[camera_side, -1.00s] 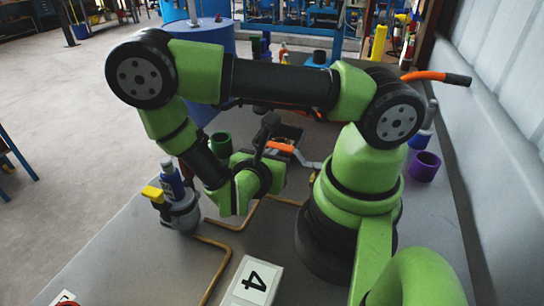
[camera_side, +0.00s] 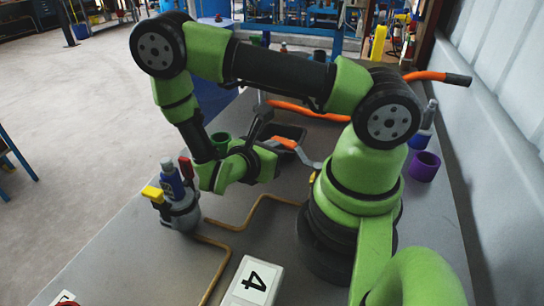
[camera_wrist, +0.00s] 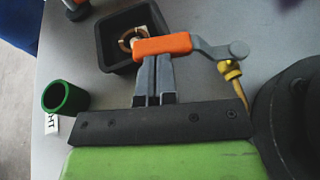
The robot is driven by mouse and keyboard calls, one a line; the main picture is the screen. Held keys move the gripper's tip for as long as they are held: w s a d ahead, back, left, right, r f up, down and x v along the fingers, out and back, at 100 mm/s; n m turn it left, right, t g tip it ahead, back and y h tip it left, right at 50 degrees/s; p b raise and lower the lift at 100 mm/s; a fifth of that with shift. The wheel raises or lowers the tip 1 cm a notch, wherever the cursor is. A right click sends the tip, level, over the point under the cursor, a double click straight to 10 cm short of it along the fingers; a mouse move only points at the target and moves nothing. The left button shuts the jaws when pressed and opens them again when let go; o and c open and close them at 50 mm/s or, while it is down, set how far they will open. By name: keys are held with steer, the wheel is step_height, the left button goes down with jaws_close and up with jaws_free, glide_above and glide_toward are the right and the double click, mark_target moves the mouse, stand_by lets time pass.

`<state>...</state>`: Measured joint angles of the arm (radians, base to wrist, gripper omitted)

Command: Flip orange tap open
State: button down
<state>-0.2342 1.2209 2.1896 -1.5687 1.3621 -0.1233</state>
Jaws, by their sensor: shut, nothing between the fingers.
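The orange tap handle (camera_wrist: 162,46) lies crosswise in the wrist view, with a grey lever (camera_wrist: 215,49) running right to a round pivot above a brass fitting (camera_wrist: 229,70). In the side view the orange handle (camera_side: 284,143) and its grey lever (camera_side: 307,160) show between my wrist and my base. My gripper (camera_wrist: 153,62) is shut and empty. Its fingertips are right at the near edge of the orange handle, left of its middle; whether they touch it I cannot tell.
A black square tray (camera_wrist: 112,60) with a copper-coloured ring (camera_wrist: 128,36) lies beyond the handle. A green cup (camera_wrist: 64,97) stands to the left. Bent brass pipe (camera_side: 240,228) runs along the table. A purple cup (camera_side: 424,166) stands at the right, near the wall.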

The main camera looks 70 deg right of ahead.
mark_target(282, 138)
steer(key=d+m+g, duration=0.1)
steer(key=m+g+y, duration=0.1)
steer(key=shift+w+d+g, duration=0.1)
steer(key=shift+d+g, duration=0.2)
steer(key=shift+d, duration=0.05)
steer(key=m+g+y, duration=0.1)
steer(key=d+m+g+y, duration=0.1)
steer(key=m, duration=0.1)
steer(key=shift+d+g, duration=0.25)
steer(key=shift+g, duration=0.15)
steer(key=shift+s+d+m+g, duration=0.3)
steer(key=shift+d+m, duration=0.1)
steer(key=shift+d, duration=0.35)
steer(key=d+m+g+y, duration=0.1)
steer(key=s+d+m+g+y, duration=0.1)
steer(key=y, duration=0.1)
steer(key=shift+m, duration=0.3)
steer(key=d+m+y, duration=0.1)
steer(key=s+m+g+y, duration=0.1)
steer(key=y, duration=0.1)
steer(key=s+d+m+g+y, duration=0.1)
steer(key=m+y, duration=0.1)
steer(key=shift+s+d, duration=0.2)
steer(key=shift+d, duration=0.15)
steer(key=shift+s+d+m+g+y, duration=0.3)
steer(key=shift+s+m+y, duration=0.25)
steer(key=shift+m+y, duration=0.35)
steer(key=shift+s+d+m+g+y, duration=0.25)
steer(key=shift+s+m+y, duration=0.4)
steer(key=shift+y, duration=0.35)
